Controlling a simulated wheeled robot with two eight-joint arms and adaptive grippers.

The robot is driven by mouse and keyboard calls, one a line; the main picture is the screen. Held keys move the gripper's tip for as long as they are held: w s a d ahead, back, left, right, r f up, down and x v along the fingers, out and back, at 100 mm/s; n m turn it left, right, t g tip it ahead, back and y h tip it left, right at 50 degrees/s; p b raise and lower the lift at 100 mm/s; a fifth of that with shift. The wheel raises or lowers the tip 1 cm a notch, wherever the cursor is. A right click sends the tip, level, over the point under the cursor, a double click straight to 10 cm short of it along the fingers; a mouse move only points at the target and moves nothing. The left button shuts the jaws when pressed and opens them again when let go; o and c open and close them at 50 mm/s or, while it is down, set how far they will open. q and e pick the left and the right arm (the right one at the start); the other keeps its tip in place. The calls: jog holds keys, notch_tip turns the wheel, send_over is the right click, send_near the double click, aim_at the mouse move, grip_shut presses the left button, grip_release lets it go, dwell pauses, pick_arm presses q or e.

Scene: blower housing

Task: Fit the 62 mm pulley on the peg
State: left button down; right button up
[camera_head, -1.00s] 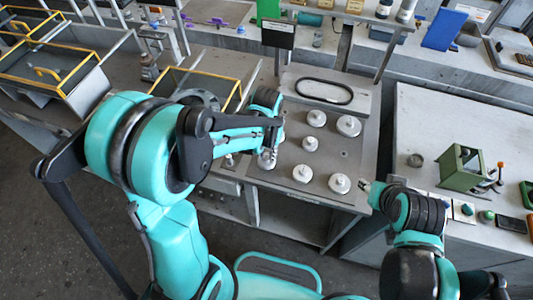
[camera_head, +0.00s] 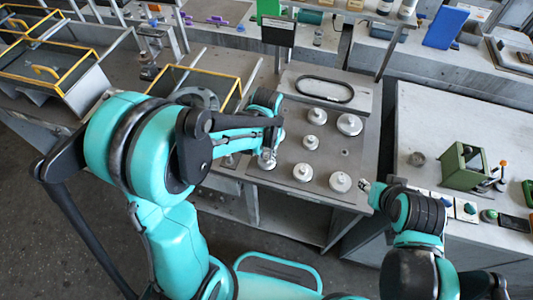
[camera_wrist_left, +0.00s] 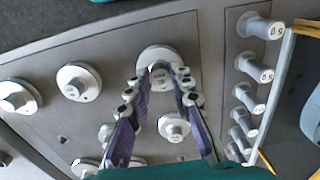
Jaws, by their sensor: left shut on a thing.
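My left gripper (camera_head: 269,152) is at the left front of the grey board. In the left wrist view its two purple-padded fingers (camera_wrist_left: 161,82) are shut on the hub of a white pulley (camera_wrist_left: 157,56). Its hub label is too small to read surely. This pulley also shows under the gripper in the head view (camera_head: 267,163); I cannot tell whether it is clear of the board. Several grey pegs with labelled tops, one of them here (camera_wrist_left: 262,28), stand in a row to the right in the left wrist view. My right gripper (camera_head: 366,186) is right of the board, its jaws too small to judge.
Several other white pulleys, such as this one (camera_head: 340,182), stand spread over the board (camera_head: 330,158). A black oval belt (camera_head: 323,90) lies on a plate at the back. Yellow-edged bins (camera_head: 195,80) are at the left. A green fixture (camera_head: 463,165) stands on the right bench.

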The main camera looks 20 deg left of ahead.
pick_arm(q)
jog(key=shift+f, duration=0.25)
dwell(0.3)
jog(key=shift+f+b, duration=0.35)
jog(key=shift+b, duration=0.1)
jog(key=c, duration=1.3)
grip_release()
jog(key=shift+r, duration=0.2)
jog(key=shift+r+p, duration=2.9)
jog(key=shift+r, duration=0.75)
